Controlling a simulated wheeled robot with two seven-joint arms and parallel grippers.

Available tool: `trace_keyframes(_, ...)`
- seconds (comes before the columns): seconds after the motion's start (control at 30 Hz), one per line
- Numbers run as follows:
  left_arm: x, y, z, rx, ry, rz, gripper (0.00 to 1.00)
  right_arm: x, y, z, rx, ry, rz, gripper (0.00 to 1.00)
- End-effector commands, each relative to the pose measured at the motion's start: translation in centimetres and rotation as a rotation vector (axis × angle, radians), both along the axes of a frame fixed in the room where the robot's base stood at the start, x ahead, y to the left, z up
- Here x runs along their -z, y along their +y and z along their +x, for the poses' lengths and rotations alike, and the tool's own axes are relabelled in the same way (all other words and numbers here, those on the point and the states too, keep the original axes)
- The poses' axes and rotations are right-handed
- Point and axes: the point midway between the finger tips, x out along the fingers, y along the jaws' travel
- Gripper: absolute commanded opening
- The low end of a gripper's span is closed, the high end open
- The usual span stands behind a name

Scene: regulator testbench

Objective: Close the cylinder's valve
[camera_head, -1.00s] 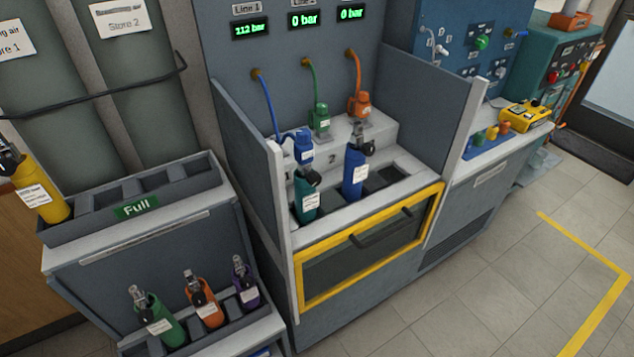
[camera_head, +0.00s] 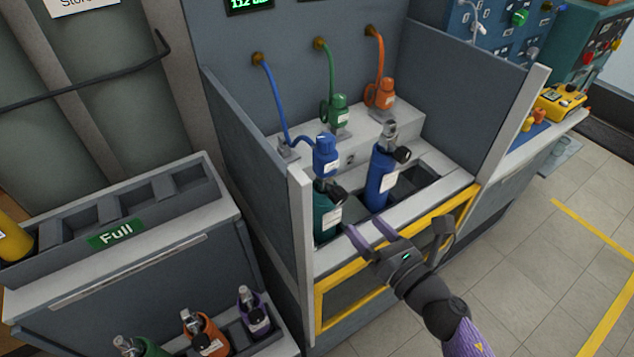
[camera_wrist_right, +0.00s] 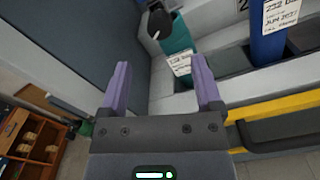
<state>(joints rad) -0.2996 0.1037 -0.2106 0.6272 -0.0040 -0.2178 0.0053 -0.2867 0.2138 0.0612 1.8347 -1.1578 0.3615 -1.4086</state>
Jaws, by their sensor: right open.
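A teal cylinder (camera_head: 326,222) with a white label stands in the near left slot of the bench. A black valve knob (camera_head: 335,192) is at its top, and a blue regulator (camera_head: 325,155) on a blue hose sits at its top. My right gripper (camera_head: 366,228) is open and empty, just in front of and right of the teal cylinder, apart from it. In the right wrist view the teal cylinder (camera_wrist_right: 178,42) and its black knob (camera_wrist_right: 158,24) lie beyond the open purple fingers (camera_wrist_right: 160,64). My left gripper is not in view.
A blue cylinder (camera_head: 380,182) stands right of the teal one. Green (camera_head: 336,108) and orange (camera_head: 381,95) regulators hang behind. A side panel (camera_head: 301,230) borders the bench at left; a yellow-framed door (camera_head: 345,301) is below. A rack marked Full (camera_head: 112,233) stands at left.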

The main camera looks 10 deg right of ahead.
Motion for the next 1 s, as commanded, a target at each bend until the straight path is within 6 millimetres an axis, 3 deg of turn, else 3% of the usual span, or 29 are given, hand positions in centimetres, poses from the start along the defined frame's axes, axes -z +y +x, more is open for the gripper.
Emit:
trace_keyframes(0.2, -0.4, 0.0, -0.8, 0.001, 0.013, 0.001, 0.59, -0.2, 1.7, 4.9, 0.002, -0.001, 0.005, 0.83)
trace_keyframes(0.4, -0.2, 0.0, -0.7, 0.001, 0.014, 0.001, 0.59, 0.0, 2.8, 7.9, 0.003, 0.003, 0.007, 0.83)
trace_keyframes(0.77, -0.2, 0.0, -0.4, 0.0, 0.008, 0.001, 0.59, 0.1, 3.1, 8.6, 0.003, 0.005, 0.007, 0.83)
trace_keyframes(1.0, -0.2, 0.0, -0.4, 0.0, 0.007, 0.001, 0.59, 0.1, 3.1, 8.6, 0.003, 0.005, 0.008, 0.32)
